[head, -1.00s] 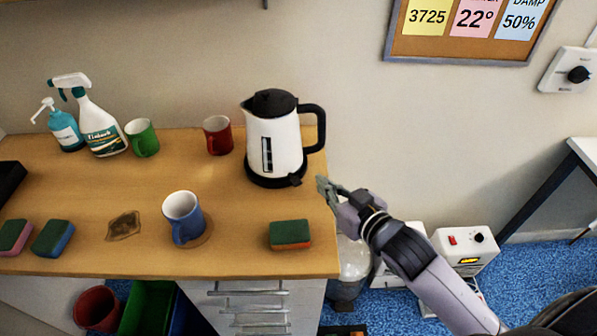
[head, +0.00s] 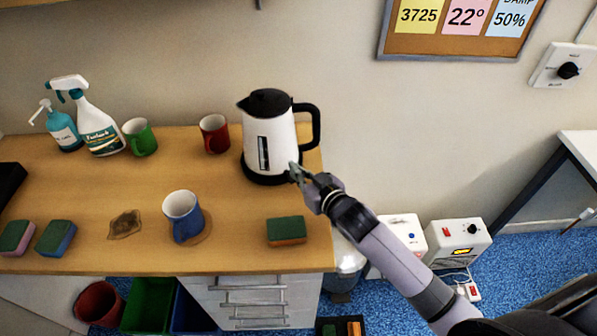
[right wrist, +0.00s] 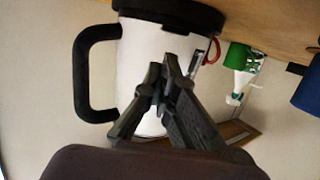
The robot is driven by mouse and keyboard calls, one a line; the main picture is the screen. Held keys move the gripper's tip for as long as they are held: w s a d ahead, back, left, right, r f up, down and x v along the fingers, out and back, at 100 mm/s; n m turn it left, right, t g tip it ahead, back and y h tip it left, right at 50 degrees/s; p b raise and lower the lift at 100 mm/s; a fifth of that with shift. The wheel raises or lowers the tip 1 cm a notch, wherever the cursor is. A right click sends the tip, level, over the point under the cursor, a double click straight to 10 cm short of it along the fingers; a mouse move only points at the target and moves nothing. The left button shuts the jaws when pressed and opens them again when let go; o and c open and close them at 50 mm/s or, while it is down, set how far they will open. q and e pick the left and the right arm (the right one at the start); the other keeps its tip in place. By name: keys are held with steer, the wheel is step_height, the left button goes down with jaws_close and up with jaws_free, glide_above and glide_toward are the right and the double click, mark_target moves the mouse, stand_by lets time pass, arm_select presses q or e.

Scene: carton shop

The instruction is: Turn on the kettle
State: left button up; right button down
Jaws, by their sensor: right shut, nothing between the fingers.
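The white kettle (head: 268,140) with a black lid, handle and base stands upright at the right end of the wooden counter (head: 100,185). My right gripper (head: 294,172) is shut and empty, its tips at the lower right of the kettle, over the spot where the black switch tab showed earlier. The tab is hidden now, and I cannot tell whether the tips touch it. In the right wrist view the shut fingers (right wrist: 165,70) lie in front of the kettle's white body (right wrist: 140,55), with its black handle (right wrist: 90,75) to the left. My left gripper is not in view.
A red mug (head: 214,134) stands left of the kettle. A sponge (head: 286,230) and a blue mug (head: 184,214) are nearer the front edge. A green mug (head: 139,137) and spray bottle (head: 96,125) stand at the back left. The counter ends just right of the kettle.

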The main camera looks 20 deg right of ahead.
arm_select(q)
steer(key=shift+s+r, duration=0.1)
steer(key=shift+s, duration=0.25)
arm_select(e)
steer(key=shift+f, duration=0.65)
